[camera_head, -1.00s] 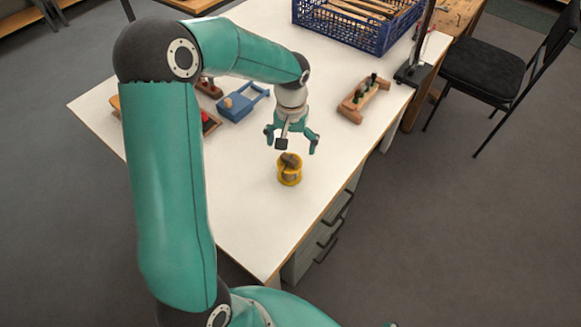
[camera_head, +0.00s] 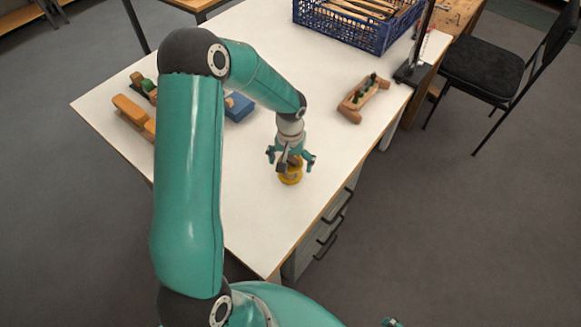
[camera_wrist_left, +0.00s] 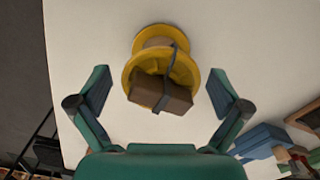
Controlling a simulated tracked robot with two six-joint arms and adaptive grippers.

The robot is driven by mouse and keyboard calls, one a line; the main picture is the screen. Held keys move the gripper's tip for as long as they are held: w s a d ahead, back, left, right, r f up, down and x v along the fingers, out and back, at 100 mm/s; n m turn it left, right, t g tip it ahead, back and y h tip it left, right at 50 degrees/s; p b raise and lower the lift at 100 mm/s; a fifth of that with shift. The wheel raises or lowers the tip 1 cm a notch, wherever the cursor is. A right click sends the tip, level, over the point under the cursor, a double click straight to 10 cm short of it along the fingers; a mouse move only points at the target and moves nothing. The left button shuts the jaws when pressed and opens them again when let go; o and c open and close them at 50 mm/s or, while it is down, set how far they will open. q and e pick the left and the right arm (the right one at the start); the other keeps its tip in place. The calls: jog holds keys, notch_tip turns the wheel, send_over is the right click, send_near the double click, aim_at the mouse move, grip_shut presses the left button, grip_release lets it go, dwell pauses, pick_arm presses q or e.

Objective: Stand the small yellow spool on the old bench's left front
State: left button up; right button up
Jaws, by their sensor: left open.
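The small yellow spool (camera_head: 291,176) stands on the white-topped table, near its right-hand edge in the head view. In the left wrist view the spool (camera_wrist_left: 150,62) shows two yellow flanges, with a brown block and a dark strap across the nearer one. My left gripper (camera_head: 291,163) is open right above the spool and partly covers it in the head view. Its spread fingers (camera_wrist_left: 160,92) are on either side of the spool, with gaps to both. A worn wooden bench top (camera_head: 458,14) shows at the upper right; I take it for the old bench.
A blue crate (camera_head: 345,32) of wooden handles stands at the table's back. A wooden block with dark pegs (camera_head: 362,97) lies right of my arm. A stand (camera_head: 412,72) and a black chair (camera_head: 490,68) are at the right. The front of the white table (camera_head: 262,228) is clear.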

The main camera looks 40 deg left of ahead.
pick_arm(q)
jog(key=c, duration=1.2)
jog(key=shift+c, duration=0.2)
jog(key=shift+r, duration=0.2)
